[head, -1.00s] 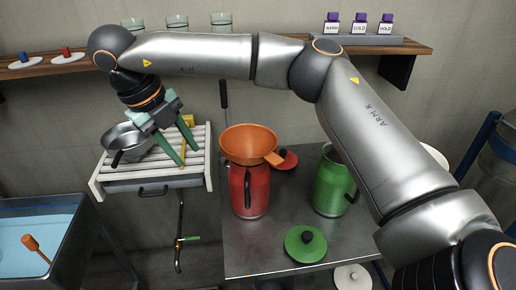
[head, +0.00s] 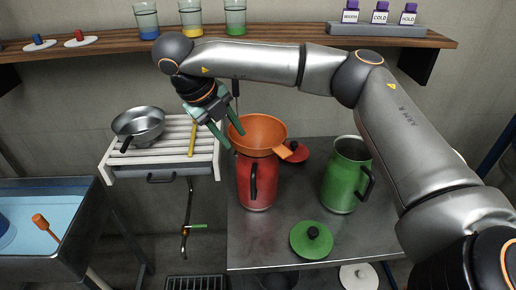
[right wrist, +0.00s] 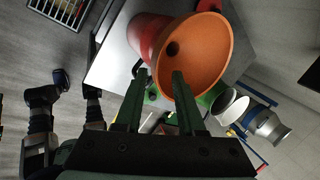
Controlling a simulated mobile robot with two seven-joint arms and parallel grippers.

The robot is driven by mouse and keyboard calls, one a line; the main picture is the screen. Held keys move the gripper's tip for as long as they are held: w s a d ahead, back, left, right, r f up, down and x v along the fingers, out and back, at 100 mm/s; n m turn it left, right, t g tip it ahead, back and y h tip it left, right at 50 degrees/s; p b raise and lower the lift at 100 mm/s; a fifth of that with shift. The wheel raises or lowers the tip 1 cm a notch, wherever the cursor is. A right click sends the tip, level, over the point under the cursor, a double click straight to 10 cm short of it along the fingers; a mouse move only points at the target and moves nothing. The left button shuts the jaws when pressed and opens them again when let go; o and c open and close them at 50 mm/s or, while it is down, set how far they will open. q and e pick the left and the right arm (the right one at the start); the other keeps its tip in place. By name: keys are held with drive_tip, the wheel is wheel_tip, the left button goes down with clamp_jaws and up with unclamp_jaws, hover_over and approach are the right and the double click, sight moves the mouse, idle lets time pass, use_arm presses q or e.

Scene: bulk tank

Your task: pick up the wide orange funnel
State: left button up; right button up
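The wide orange funnel (head: 258,134) sits in the mouth of the red can (head: 257,182), its handle (head: 294,151) pointing right. My right gripper (head: 234,138) is at the funnel's left rim, fingers apart and pointing down. In the right wrist view the funnel (right wrist: 200,58) shows its round mouth and dark centre hole. The right gripper's green fingers (right wrist: 160,74) are spread there, one overlapping the funnel's rim and one outside it. Whether they touch the rim I cannot tell. My left gripper is not in view.
A green can (head: 345,178) stands right of the red can, with a green lid (head: 311,240) in front and a red lid (head: 294,150) behind the handle. A steel pan (head: 138,123) is on the slatted rack. A shelf (head: 280,34) with glasses runs above.

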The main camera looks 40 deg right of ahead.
sight(239, 142)
drive_tip(key=x, duration=0.4)
drive_tip(key=shift+d, duration=0.25)
drive_tip(key=shift+c, duration=0.3)
clamp_jaws()
idle(0.8)
